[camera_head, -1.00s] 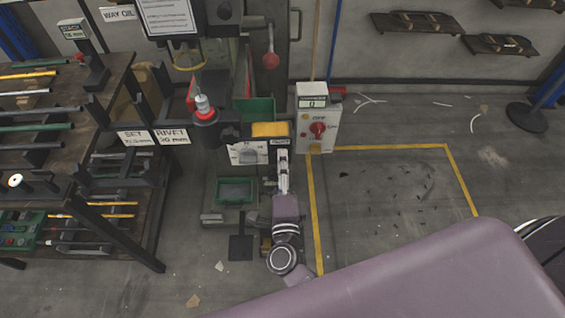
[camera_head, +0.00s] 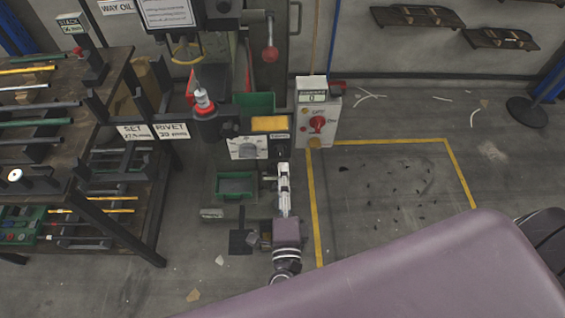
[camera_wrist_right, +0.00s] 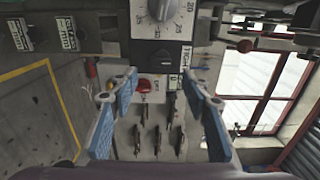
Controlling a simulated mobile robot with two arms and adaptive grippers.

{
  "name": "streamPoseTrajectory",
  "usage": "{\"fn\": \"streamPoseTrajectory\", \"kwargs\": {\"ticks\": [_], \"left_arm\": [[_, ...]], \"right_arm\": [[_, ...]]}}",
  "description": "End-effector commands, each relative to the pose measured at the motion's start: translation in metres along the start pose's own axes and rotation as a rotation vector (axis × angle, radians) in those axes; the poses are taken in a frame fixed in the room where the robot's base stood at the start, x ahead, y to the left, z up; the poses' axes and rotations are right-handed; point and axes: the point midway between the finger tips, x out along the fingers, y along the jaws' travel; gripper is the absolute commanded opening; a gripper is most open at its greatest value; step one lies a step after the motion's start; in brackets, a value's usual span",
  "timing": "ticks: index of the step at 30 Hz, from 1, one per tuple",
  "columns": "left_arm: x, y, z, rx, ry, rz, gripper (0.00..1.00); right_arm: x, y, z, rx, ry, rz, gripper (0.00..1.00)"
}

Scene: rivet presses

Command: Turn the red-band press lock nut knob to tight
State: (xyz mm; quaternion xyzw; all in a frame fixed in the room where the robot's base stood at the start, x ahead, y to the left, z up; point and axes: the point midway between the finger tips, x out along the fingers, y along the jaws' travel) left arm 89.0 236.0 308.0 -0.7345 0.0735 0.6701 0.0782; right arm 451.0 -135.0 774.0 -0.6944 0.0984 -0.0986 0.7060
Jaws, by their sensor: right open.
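The press carries a red band (camera_head: 204,103) around its dark head. A white dial panel (camera_head: 240,147) sits on its front, with a small dark labelled panel (camera_head: 281,137) at its right. In the right wrist view a grey pointer dial (camera_wrist_right: 160,9) and a sideways label (camera_wrist_right: 187,57) show. A small dark part (camera_wrist_right: 172,82) below the label may be the lock nut knob; its setting is unreadable. My right gripper (camera_head: 283,170) is just below the panel, and its open, empty blue-padded fingers (camera_wrist_right: 160,88) are apart from the dial. My left gripper is not in view.
A control box with a red switch (camera_head: 317,123) stands right of the press. A green bin (camera_head: 236,187) lies low in front. A rack (camera_head: 130,150) with bars stands at left. Floor inside the yellow line (camera_head: 390,142) is mostly clear.

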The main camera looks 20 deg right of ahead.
Motion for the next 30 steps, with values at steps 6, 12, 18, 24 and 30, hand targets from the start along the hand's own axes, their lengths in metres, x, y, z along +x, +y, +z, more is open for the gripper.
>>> {"fn": "streamPoseTrajectory", "kwargs": {"ticks": [6,12,18,24,30], "left_arm": [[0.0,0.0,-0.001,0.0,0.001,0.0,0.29],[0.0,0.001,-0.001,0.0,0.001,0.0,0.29],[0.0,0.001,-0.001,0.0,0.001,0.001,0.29],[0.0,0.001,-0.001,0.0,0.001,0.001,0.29],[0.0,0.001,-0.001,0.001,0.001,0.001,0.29]], "right_arm": [[-0.039,0.001,0.0,-0.001,-0.001,0.002,0.43],[-0.052,0.0,0.0,-0.001,0.0,0.0,0.43],[-0.052,0.0,0.0,0.0,0.0,-0.001,0.43],[-0.052,0.0,0.0,0.0,0.0,-0.001,0.43],[-0.052,0.003,0.002,-0.013,-0.009,0.003,0.43]]}}
